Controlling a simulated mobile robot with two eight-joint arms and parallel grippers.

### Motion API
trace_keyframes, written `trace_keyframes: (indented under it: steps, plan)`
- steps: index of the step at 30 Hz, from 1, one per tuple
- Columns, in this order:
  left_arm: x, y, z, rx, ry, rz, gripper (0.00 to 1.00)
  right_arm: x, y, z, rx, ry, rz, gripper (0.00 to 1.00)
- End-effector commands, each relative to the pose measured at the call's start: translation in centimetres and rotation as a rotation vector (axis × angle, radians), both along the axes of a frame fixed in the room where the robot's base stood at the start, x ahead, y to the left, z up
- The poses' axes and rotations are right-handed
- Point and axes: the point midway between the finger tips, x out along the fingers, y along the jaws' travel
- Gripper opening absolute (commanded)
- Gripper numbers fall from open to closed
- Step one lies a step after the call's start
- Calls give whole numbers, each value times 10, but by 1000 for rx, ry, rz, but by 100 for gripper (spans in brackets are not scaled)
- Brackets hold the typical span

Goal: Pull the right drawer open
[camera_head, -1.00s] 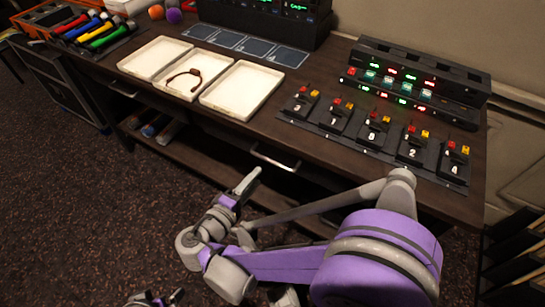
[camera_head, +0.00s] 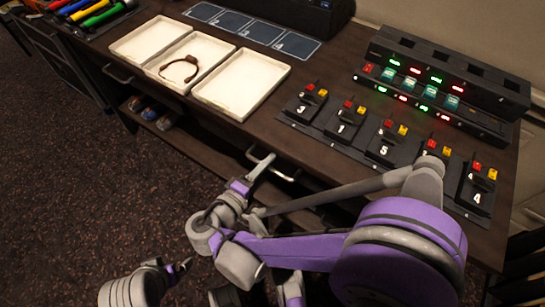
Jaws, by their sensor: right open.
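The right drawer (camera_head: 232,150) is in the desk's front below the tabletop, with a metal bar handle (camera_head: 288,177). My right gripper (camera_head: 256,172) is open at the left part of this handle, and one pale finger overlaps it in the picture. I cannot tell whether it touches the bar. The arm hides part of the drawer front, and I see no clear gap showing the drawer pulled out. My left gripper (camera_head: 172,268) is low in the picture, away from the desk, and its jaws are too unclear to judge.
The desktop (camera_head: 315,72) holds white trays (camera_head: 240,82), one with a brown band (camera_head: 180,68). Numbered black modules (camera_head: 345,122) and a lit rack (camera_head: 440,80) stand at right. Another handle (camera_head: 117,75) is at left. Rolled items (camera_head: 150,112) lie on a shelf below.

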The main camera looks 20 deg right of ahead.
Motion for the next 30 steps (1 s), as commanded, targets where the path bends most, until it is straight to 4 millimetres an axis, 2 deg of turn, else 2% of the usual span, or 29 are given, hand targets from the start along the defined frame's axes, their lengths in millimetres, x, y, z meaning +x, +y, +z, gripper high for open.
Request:
trace_keyframes:
  steps: [11,18,30]
  plan:
    - [0,0,-1,0,0,0,100,-2,0,-1,0,0,0,45]
    - [0,0,-1,0,0,0,100,-1,0,-1,0,0,0,1]
    - [0,0,-1,0,0,0,100,-1,0,-1,0,0,0,0]
